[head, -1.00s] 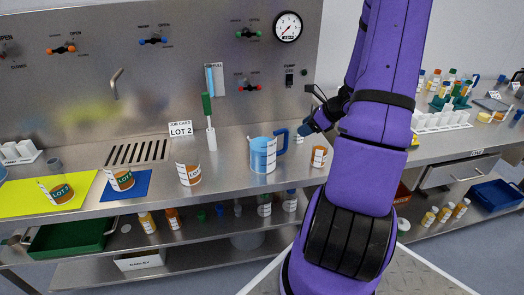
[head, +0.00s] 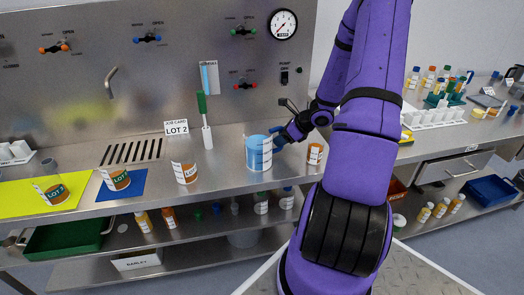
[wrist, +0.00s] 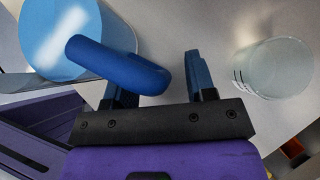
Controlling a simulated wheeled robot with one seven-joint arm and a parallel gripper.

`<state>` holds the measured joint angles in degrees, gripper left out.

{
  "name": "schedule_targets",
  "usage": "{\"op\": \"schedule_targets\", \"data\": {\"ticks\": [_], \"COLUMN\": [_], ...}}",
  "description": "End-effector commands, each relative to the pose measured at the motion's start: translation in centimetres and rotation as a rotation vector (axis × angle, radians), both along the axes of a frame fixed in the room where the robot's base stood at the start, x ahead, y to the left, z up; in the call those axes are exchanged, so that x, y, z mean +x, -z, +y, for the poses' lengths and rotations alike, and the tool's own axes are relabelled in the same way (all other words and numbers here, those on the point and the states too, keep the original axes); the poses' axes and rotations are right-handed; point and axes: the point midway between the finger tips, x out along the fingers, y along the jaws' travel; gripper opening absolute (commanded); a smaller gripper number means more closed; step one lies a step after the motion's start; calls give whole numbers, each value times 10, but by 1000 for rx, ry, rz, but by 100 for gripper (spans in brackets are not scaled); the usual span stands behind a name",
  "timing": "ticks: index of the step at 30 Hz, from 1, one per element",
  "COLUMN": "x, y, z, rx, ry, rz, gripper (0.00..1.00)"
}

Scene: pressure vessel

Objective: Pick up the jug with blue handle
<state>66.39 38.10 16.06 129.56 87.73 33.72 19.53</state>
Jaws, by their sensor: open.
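The light blue jug (head: 257,155) stands upright on the steel bench, left of my arm in the head view. My gripper (head: 281,136) is at the jug's handle side and covers most of the handle there. In the wrist view the jug (wrist: 75,32) fills the upper left, and its darker blue handle (wrist: 115,65) reaches toward the jaws. My gripper (wrist: 162,64) is open, with one finger at each side of the handle's outer end in the picture. The handle overlaps the left finger. Whether a finger touches it I cannot tell.
A clear container (wrist: 272,68) stands close right of the fingers in the wrist view. An orange-labelled jar (head: 315,154) stands right of the jug. The LOT 1 jar (head: 184,172) and a green-handled brush (head: 204,118) stand to the left. The panel rises behind.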

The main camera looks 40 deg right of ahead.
Motion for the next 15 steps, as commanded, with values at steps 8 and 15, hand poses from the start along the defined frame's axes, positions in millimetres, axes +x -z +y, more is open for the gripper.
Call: {"op": "schedule_targets", "data": {"ticks": [8,15], "x": [0,0], "y": [0,0], "z": [0,0], "rx": [0,0], "ry": [0,0], "rz": [0,-1], "gripper": [14,0]}}
